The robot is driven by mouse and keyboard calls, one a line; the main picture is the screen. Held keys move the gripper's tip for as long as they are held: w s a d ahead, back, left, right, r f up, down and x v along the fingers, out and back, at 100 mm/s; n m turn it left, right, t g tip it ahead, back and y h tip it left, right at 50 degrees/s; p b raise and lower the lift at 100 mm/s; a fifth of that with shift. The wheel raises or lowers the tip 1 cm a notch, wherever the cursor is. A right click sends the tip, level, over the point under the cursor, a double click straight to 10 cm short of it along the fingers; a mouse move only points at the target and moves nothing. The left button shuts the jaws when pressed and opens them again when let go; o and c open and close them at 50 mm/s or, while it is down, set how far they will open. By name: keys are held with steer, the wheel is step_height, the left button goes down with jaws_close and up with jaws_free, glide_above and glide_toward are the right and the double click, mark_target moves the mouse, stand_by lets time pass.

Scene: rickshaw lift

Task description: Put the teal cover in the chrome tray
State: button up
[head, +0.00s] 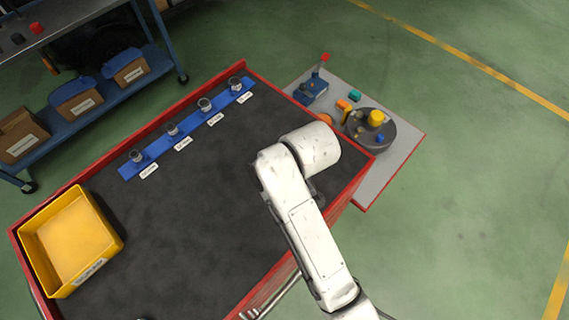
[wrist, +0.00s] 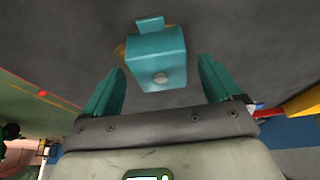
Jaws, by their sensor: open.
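The teal cover (wrist: 158,62) shows in the wrist view as a boxy teal block with a round pale spot on its near face and a small tab at its far end. It is over the dark grey mat; I cannot tell its height. My gripper (wrist: 161,80) is open, with a teal finger on each side of the cover and gaps between. In the head view my arm hides the gripper and the cover. I cannot make out a chrome tray in either view.
A yellow bin (head: 109,222) stands at the left of the dark worktop (head: 200,215), which has a raised red rim. A blue strip (head: 187,131) holds several metal cups. A grey side shelf (head: 385,170) carries a round turntable (head: 386,138) and small coloured parts. The worktop's middle is clear.

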steer(key=v, duration=1)
steer(key=shift+d+r, duration=0.15)
steer(key=shift+r, duration=0.15)
steer(key=s+d+f+m+h, duration=0.1)
steer(key=s+d+f+m, duration=0.2)
steer(key=d, duration=0.5)
steer(key=s+d+f+m+h, duration=0.1)
steer(key=s+d+f+m, duration=0.2)
steer(key=s+d+f, duration=0.3)
steer(key=s+d+f+m+g, duration=0.1)
steer(key=s+d+f, duration=0.4)
steer(key=d, duration=0.5)
steer(key=shift+s+m+h, duration=0.3)
steer(key=shift+m+h, duration=0.1)
steer(key=shift+m, duration=0.5)
steer(key=shift+o, duration=0.3)
steer(key=s+d+f+m, duration=0.1)
steer(key=s+d+m, duration=0.1)
steer(key=s+d, duration=0.2)
steer(key=s, duration=0.2)
steer(key=shift+s+d+f+g+h, duration=0.2)
steer(key=shift+s+d+g+h, duration=0.1)
steer(key=shift+d+h, duration=0.1)
steer(key=shift+o, duration=0.5)
steer(key=shift+s+d, duration=0.15)
steer(key=shift+s, duration=0.15)
steer(key=shift+w, duration=0.1)
